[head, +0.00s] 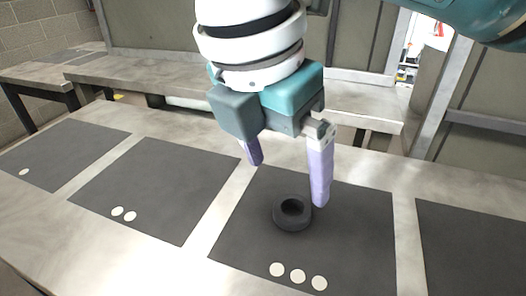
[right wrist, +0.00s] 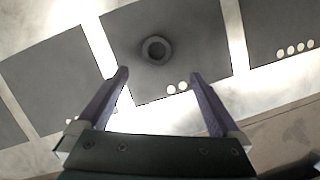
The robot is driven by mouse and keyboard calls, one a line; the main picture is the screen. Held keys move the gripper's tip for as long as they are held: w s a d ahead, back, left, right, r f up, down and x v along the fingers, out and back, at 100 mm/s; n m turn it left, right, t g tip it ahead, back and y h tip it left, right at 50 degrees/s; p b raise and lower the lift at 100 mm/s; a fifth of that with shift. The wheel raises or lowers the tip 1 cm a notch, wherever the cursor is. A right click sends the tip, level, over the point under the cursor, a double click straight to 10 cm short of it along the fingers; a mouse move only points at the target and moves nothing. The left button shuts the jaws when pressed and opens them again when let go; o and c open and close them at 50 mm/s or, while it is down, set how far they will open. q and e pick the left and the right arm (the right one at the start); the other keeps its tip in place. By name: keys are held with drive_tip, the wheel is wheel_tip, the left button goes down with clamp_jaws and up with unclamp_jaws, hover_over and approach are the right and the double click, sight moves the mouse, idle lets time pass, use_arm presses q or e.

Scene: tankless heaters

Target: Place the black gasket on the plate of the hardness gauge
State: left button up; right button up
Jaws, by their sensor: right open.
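The black gasket (head: 293,222), a thick dark ring with a round hole, lies flat on a dark grey mat (head: 240,240) marked with three white dots. My right gripper (head: 287,184) is open and empty, pointing down above the far side of the gasket, with its two purple fingers spread apart. In the right wrist view the gasket (right wrist: 145,52) lies ahead of the open fingertips (right wrist: 160,73), not between them. The hardness gauge and its plate are not seen in either view. My left gripper is not in view.
The pale worktop (head: 204,205) carries more dark mats: one with two dots (head: 140,195), one with one dot (head: 65,155), and one at the right edge (head: 470,250). These mats look bare where visible. More benches (head: 200,75) stand behind.

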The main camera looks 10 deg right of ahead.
drive_tip(key=b, duration=0.1)
hover_over(293, 207)
drive_tip(key=s+a, duration=0.2)
drive_tip(key=x, duration=0.4)
drive_tip(key=shift+s+a+f, duration=0.2)
drive_tip(key=shift+a+f, duration=0.1)
drive_tip(key=shift+a, duration=0.05)
drive_tip(key=x, duration=0.1)
drive_tip(key=b+x, duration=0.1)
drive_tip(key=x, duration=0.1)
drive_tip(key=b+x, duration=0.1)
drive_tip(key=x, duration=0.1)
drive_tip(key=shift+w, duration=0.4)
drive_tip(key=c, duration=0.6)
drive_tip(key=shift+r, duration=0.1)
drive_tip(key=c, duration=0.9)
